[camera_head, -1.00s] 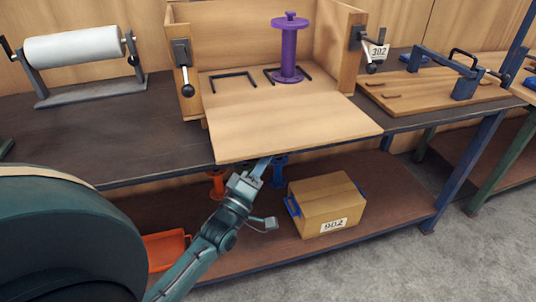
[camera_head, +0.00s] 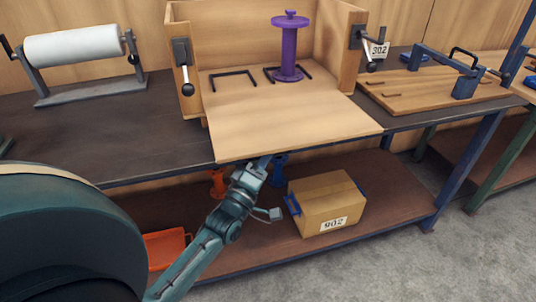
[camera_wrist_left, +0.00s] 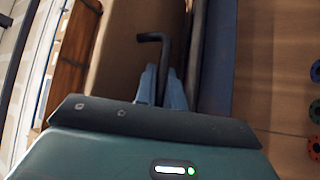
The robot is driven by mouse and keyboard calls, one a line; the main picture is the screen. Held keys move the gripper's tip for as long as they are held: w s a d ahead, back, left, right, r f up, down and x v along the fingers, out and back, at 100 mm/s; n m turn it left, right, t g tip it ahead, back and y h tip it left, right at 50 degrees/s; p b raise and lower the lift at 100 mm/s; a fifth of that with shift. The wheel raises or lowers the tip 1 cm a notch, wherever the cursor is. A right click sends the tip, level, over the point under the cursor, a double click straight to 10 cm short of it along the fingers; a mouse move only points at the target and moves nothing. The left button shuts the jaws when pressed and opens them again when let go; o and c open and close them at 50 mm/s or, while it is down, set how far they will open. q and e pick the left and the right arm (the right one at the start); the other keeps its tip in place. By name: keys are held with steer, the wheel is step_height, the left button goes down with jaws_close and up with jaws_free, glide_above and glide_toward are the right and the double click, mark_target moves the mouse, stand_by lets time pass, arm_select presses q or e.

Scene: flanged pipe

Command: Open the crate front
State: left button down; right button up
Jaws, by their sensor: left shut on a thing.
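The wooden crate (camera_head: 235,35) stands on the dark workbench. Its front panel (camera_head: 290,125) is folded down, lying about flat and jutting past the bench's front edge. Lever latches sit on the left post (camera_head: 183,60) and right post (camera_head: 368,50), clear of the panel. My left gripper (camera_head: 264,163) is at the panel's front edge, its fingertips partly hidden below it. In the left wrist view its fingers (camera_wrist_left: 162,78) are shut on a bent black handle (camera_wrist_left: 154,38), beside a broad brown surface. My right gripper is not in view.
A purple spool (camera_head: 288,50) stands inside the crate by black brackets (camera_head: 233,75). A paper roll (camera_head: 75,47) is at left, a wooden jig board (camera_head: 430,92) at right. Below are a cardboard box (camera_head: 328,200), an orange bin (camera_head: 166,249) and the lower shelf (camera_head: 385,190).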

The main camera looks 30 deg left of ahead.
mark_target(263, 142)
arm_select(q)
step_height(263, 142, up, 4)
steer(key=n+g+p, duration=0.1)
steer(key=p, duration=0.5)
steer(key=shift+s+f+n+y+p, duration=0.1)
steer(key=shift+f+n+y+p, duration=0.05)
steer(key=shift+n+y+p, duration=0.2)
steer(key=shift+r+n+p, duration=0.35)
steer(key=shift+r+p, duration=0.3)
steer(key=shift+p, duration=0.55)
steer(key=shift+r+p, duration=0.45)
steer(key=shift+p, duration=0.05)
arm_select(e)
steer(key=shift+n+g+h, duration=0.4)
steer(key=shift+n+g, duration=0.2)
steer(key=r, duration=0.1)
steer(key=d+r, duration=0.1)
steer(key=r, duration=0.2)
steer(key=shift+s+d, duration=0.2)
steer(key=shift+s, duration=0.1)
arm_select(q)
steer(key=c, duration=1.8)
jaws_free()
steer(key=shift+o, duration=0.2)
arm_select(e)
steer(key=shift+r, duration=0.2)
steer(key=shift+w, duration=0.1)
